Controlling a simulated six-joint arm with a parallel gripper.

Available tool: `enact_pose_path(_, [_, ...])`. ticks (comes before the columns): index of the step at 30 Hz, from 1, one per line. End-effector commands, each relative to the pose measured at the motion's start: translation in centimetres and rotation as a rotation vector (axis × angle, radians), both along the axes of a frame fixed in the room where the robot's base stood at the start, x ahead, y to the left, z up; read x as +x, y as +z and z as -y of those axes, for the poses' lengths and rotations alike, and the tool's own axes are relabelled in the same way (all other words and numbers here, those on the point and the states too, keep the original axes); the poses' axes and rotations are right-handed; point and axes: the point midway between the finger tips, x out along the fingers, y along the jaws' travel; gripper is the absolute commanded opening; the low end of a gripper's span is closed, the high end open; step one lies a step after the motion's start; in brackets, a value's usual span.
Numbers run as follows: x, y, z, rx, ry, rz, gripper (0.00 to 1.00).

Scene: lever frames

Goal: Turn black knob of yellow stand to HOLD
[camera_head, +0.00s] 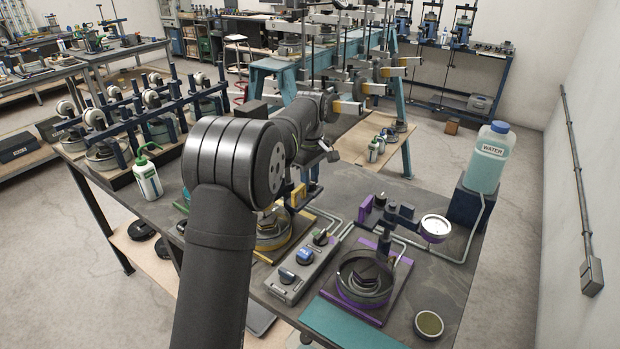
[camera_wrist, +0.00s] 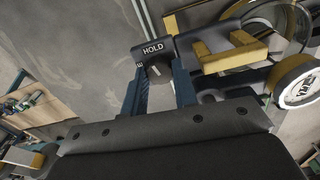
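The yellow stand (camera_head: 274,247) is on the bench beyond my arm, which covers part of it. In the wrist view its yellow bracket (camera_wrist: 230,52) is right of the dark block bearing the word HOLD. The black knob (camera_wrist: 159,72) is just below that word, with a second label partly cut off at its left. My gripper (camera_wrist: 158,76) has one finger on each side of the knob. The fingers are apart, and I cannot tell whether they touch it. The knob's pointer direction is unclear. In the head view the knob is not clearly visible.
A purple stand (camera_head: 385,300) with a gauge (camera_head: 435,228) is to the right. A grey control box (camera_head: 303,268) with several knobs lies between the stands. A water bottle (camera_head: 490,158) is at the right edge, and a white bottle (camera_head: 147,178) stands at the left.

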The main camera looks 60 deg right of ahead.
Motion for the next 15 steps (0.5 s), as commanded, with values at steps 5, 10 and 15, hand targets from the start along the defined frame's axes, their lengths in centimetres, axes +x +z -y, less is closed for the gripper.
enact_pose_path(5, [0.0, 0.1, 0.0, -0.002, 0.0, 0.001, 0.48])
enact_pose_path(10, [0.0, 0.1, 0.0, -0.001, 0.0, 0.001, 0.48])
enact_pose_path(15, [0.0, 1.2, 0.1, -0.003, 0.001, 0.001, 0.48])
